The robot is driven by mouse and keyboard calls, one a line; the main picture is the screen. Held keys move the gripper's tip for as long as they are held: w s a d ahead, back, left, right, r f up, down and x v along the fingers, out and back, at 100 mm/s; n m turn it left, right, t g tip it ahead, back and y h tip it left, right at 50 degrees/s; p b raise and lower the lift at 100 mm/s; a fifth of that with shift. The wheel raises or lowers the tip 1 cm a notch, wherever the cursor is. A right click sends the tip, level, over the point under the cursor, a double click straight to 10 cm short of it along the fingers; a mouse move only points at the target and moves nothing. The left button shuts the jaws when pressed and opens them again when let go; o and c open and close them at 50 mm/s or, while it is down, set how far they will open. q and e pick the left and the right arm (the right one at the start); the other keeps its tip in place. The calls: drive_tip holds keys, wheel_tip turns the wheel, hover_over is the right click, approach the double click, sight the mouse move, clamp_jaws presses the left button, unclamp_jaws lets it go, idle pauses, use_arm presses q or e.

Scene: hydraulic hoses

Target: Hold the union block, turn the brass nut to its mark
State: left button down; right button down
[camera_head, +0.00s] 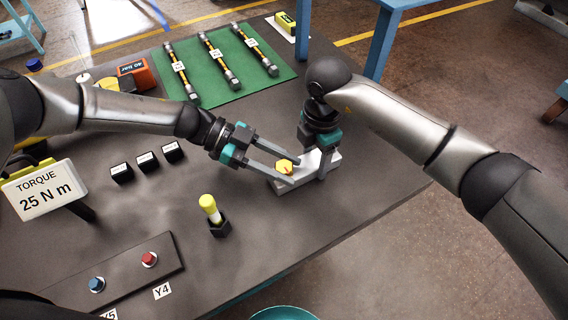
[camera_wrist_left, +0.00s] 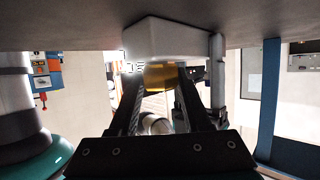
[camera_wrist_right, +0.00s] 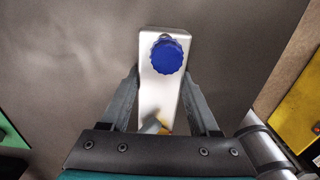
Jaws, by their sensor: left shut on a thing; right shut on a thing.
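The union block (camera_head: 284,186) is a pale grey block near the right edge of the dark bench. My right gripper (camera_head: 313,168) comes down from above and is shut on it. In the right wrist view the block (camera_wrist_right: 160,92) lies between the two fingers, with a round blue knob (camera_wrist_right: 166,56) on it. The yellow brass nut (camera_head: 285,167) sits at the block's left end. My left gripper (camera_head: 282,168) reaches in from the left and is shut on the nut. In the left wrist view the nut (camera_wrist_left: 161,77) is between the fingertips. I cannot make out its mark.
A yellow-topped tool stands in a black holder (camera_head: 219,227) in front. A button panel (camera_head: 118,275), a "TORQUE 25 N m" sign (camera_head: 45,190) and small black labelled blocks (camera_head: 147,160) are to the left. Hoses lie on a green mat (camera_head: 215,96) behind. The bench ends just right of the block.

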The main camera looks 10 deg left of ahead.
use_arm(q)
drive_tip(key=shift+c, duration=1.8)
unclamp_jaws()
drive_tip(key=v, duration=1.2)
use_arm(e)
drive_tip(key=shift+c, duration=0.2)
unclamp_jaws()
drive_tip(key=shift+r, duration=0.15)
